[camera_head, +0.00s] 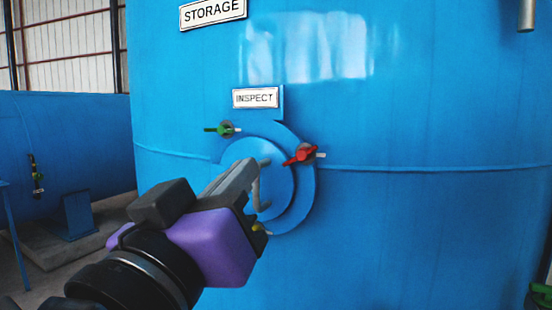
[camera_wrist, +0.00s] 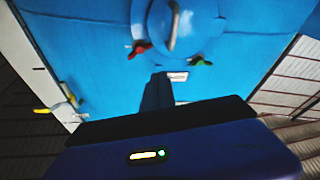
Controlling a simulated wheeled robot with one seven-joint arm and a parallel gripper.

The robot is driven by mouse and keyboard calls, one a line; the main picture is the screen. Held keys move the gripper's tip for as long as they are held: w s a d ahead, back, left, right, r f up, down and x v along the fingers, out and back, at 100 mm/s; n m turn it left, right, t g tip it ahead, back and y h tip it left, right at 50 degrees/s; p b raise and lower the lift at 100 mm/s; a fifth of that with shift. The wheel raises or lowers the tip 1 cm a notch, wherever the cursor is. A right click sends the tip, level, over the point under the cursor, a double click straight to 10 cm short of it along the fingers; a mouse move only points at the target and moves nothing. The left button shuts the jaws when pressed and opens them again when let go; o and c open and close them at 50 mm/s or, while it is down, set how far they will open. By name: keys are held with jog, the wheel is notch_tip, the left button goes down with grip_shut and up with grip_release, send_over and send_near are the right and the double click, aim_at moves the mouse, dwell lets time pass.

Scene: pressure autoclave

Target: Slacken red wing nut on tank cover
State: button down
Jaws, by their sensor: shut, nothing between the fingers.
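The tank cover (camera_head: 283,187) is a round blue lid on the front of a large blue tank. The red wing nut (camera_head: 300,155) sits at the cover's upper right on a pale stud; it also shows in the wrist view (camera_wrist: 139,48). A green wing nut (camera_head: 222,129) sits at the upper left and also shows in the wrist view (camera_wrist: 199,62). My gripper (camera_head: 250,166) is shut and empty, in front of the cover, left of and apart from the red wing nut. It hides the cover's lower left. A small yellow part (camera_head: 257,227) shows beside my gripper, mostly hidden.
A grey handle (camera_head: 257,190) stands out from the cover, partly behind my gripper. An INSPECT sign (camera_head: 256,98) is above it, a STORAGE sign (camera_head: 212,13) higher up. Another blue tank (camera_head: 60,140) is at the left. The tank wall right of the red wing nut is clear.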

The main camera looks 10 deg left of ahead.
aim_at(282, 149)
jog(key=w+r+n+p, duration=0.1)
jog(key=w, duration=0.2)
jog(key=w+r+n+p, duration=0.1)
jog(key=w, duration=0.2)
jog(key=w+d+r+n+p, duration=0.1)
jog(key=w+r, duration=0.1)
jog(key=w, duration=0.1)
jog(key=shift+w+d, duration=0.1)
jog(key=shift+w, duration=0.15)
jog(key=shift+s+d+f+y, duration=0.2)
jog(key=shift+d+f, duration=0.1)
jog(key=shift+f, duration=0.3)
jog(key=shift+s+d+f+y, duration=0.1)
jog(key=shift+s+d+f, duration=0.15)
jog(key=shift+f, duration=0.35)
jog(key=shift+s+d+f, duration=0.1)
jog(key=shift+d+f, duration=0.3)
jog(key=shift+f, duration=0.3)
jog(key=shift+n+p, duration=0.4)
jog(key=shift+p, duration=0.05)
